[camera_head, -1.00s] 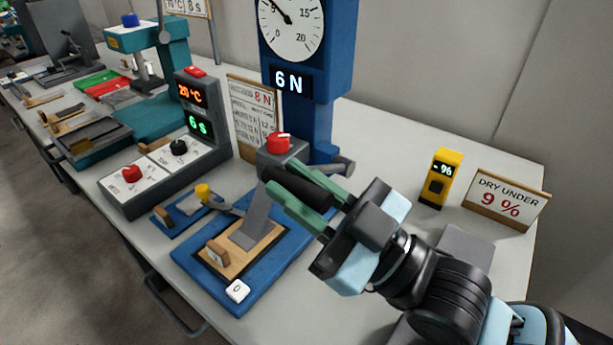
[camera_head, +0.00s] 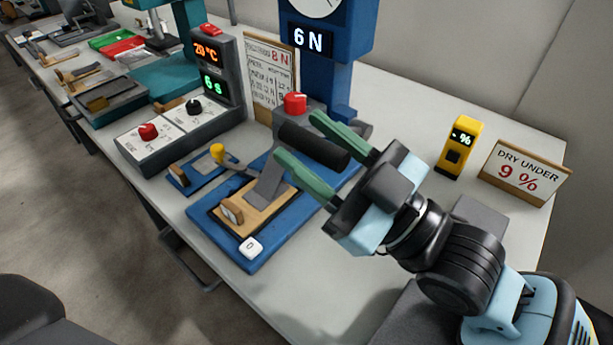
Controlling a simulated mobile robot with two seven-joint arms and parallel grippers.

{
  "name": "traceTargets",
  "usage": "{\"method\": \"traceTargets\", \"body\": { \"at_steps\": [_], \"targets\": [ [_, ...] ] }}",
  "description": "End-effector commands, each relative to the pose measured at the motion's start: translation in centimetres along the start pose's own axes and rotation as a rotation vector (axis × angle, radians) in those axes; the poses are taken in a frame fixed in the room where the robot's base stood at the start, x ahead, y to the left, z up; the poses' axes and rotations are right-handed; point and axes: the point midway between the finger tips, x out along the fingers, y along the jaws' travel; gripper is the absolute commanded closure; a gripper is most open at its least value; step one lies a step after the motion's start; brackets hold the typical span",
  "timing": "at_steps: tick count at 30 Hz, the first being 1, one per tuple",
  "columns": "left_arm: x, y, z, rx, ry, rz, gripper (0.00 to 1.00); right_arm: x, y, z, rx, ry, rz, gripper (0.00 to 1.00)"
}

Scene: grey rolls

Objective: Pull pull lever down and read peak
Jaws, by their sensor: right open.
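The blue tester (camera_head: 338,60) stands at the back of the bench. Its display (camera_head: 307,39) reads 6 N, and its dial (camera_head: 318,4) is mostly cut off by the top edge. The pull lever shows as a black cylindrical grip (camera_head: 312,146) in front of the column. My right gripper (camera_head: 298,136) is open, with one green finger on each side of the black grip in the picture. I cannot tell whether the fingers touch it. My left gripper is not in view.
A blue base (camera_head: 285,232) with a wooden block and a white 0 tile lies below the gripper. A grey control box (camera_head: 230,80) stands left. A yellow meter (camera_head: 453,160) and a DRY UNDER 9 % sign (camera_head: 525,172) stand right. The front right bench top (camera_head: 320,275) is clear.

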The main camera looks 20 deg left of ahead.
Motion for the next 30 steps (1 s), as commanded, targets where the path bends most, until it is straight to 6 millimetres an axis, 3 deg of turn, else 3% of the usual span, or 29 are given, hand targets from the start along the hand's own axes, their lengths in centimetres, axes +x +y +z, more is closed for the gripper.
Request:
{"method": "traceTargets", "body": {
  "at_steps": [7,24,30],
  "targets": [
    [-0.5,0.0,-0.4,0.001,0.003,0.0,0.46,1.3,0.8,-3.2,-0.004,0.003,-0.001,0.57],
    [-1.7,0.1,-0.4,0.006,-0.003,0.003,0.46,-3.3,-8.0,-8.4,0.004,0.003,0.0,0.57],
    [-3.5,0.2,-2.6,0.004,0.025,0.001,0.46,-3.6,-8.8,-9.2,-0.001,-0.003,0.0,0.57]
  ]
}}
